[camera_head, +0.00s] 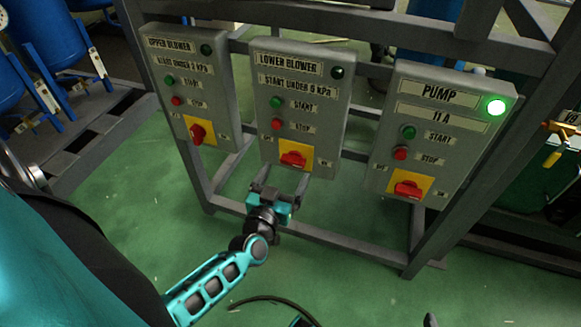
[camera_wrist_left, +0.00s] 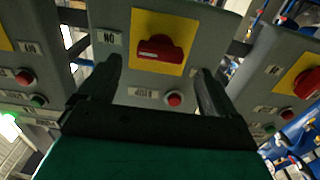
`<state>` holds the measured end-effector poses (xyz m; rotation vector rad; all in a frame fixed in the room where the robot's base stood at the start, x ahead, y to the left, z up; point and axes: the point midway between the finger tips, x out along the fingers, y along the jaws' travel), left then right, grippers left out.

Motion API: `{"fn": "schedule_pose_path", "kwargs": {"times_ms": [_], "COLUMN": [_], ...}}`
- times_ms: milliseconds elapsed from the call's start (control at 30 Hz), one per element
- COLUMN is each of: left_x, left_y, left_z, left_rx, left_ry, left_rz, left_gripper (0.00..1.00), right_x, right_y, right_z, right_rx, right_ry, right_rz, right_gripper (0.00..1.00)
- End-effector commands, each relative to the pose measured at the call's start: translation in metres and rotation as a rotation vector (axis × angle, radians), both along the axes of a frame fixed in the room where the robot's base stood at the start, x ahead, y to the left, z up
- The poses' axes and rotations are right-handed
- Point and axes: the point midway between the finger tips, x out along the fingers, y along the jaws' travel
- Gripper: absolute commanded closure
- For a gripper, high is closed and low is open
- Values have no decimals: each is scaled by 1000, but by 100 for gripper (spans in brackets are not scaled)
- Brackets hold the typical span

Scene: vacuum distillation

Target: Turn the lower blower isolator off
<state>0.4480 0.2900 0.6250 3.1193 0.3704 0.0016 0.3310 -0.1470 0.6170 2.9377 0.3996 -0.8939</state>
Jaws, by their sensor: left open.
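The lower blower isolator (camera_head: 293,159) is a red rotary handle on a yellow plate, low on the middle grey panel (camera_head: 334,108). Its handle lies roughly horizontal. In the left wrist view the isolator (camera_wrist_left: 160,49) shows upside down, with an inverted ON label on its left. My left gripper (camera_head: 281,182) is open and empty, just in front of and below the isolator. In the wrist view its dark fingers (camera_wrist_left: 158,70) stand apart, to either side of the handle's width. They do not appear to touch the handle.
The upper blower panel (camera_head: 219,112) stands to the left, its red handle (camera_head: 198,133) turned more upright. The pump panel (camera_head: 460,140) stands to the right with a lit green lamp (camera_head: 496,107). Start and stop buttons sit above each isolator. Grey frame bars surround the panels. Green floor in front is open.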

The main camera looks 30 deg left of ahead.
Motion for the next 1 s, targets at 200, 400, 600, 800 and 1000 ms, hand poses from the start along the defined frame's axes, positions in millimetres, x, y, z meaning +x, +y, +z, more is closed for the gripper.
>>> {"fn": "schedule_pose_path", "kwargs": {"times_ms": [200, 400, 600, 800, 1000], "left_x": [34, 44, 45, 45, 45], "left_y": [8, 11, 11, 11, 11], "left_z": [-1, -1, 0, 0, 0], "left_rx": [1, 0, 0, 1, 1], "left_ry": [-2, 1, 1, 1, 1], "left_rz": [1, 0, 0, 0, -1], "left_gripper": [8, 8, 8, 22, 41], "right_x": [-1, 0, 1, 2, 2], "right_y": [2, 4, 4, 4, 3], "right_z": [-9, -6, -3, -3, -5], "right_rx": [6, 10, 11, 11, 7], "right_ry": [9, 8, 3, 1, 3], "right_rz": [0, 0, 1, 1, 4], "right_gripper": [8, 8, 8, 8, 8]}}
